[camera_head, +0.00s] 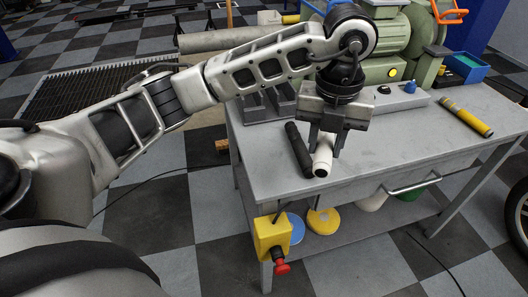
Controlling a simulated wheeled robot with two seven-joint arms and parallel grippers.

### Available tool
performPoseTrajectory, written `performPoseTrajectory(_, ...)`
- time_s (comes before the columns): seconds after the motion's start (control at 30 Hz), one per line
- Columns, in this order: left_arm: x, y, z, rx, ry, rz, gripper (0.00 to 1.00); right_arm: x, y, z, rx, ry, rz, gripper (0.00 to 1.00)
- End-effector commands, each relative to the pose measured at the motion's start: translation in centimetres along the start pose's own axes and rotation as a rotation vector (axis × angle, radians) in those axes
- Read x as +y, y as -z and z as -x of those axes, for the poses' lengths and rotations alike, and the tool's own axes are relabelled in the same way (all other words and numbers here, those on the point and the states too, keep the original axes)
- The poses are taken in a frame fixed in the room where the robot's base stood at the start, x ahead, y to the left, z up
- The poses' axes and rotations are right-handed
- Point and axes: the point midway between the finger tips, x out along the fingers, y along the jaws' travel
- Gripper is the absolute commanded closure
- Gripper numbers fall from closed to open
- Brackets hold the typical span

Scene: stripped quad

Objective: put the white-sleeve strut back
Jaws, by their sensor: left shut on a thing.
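The white-sleeve strut (322,162) is at the front left of the grey workbench (375,165), its white end towards me. My left gripper (327,145) comes down over it from above and is shut on it. The gripper hides the far part of the strut, and I cannot tell whether it touches the bench top. A black strut (298,149) lies just left of it on the bench. A grey slotted holder (266,104) stands behind, at the bench's back left. My right gripper is not in view.
A green machine (385,40) stands at the back of the bench. A grey box with a blue knob (410,88) and a yellow tube (466,117) are to the right. A yellow switch box with a red button (272,238) hangs at the front left. The right front bench top is clear.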

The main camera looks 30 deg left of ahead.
Motion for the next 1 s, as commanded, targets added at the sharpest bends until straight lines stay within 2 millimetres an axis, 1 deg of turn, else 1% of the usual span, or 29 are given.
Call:
performPoseTrajectory(0.03,-0.3,-0.1,0.4,0.002,0.001,0.117,0.94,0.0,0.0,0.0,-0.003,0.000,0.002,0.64)
performPoseTrajectory(0.1,-0.5,-0.1,0.6,0.005,-0.002,0.263,0.94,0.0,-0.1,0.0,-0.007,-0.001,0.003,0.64)
performPoseTrajectory(0.2,-0.7,-0.2,0.9,0.008,-0.003,0.413,0.94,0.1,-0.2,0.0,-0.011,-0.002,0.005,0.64)
performPoseTrajectory(0.3,-0.7,-0.3,0.9,0.010,-0.003,0.498,0.94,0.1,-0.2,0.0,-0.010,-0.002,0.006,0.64)
performPoseTrajectory(0.37,-0.3,-0.5,0.7,0.011,-0.005,0.523,0.94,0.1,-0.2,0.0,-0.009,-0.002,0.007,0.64)
performPoseTrajectory(0.47,1.3,-1.1,-0.1,0.012,-0.007,0.537,0.94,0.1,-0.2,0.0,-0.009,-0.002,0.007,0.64)
performPoseTrajectory(0.77,7.9,-4.3,-3.6,0.013,-0.008,0.534,0.94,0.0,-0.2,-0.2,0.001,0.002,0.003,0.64)
performPoseTrajectory(0.8,8.5,-4.5,-4.5,0.014,-0.010,0.534,0.94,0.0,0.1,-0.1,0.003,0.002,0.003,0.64)
performPoseTrajectory(0.9,9.7,-5.1,-6.2,0.013,-0.009,0.532,0.94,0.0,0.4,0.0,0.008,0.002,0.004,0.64)
performPoseTrajectory(1.0,10.6,-5.6,-7.4,0.010,-0.008,0.530,0.94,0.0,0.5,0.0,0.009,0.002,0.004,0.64)
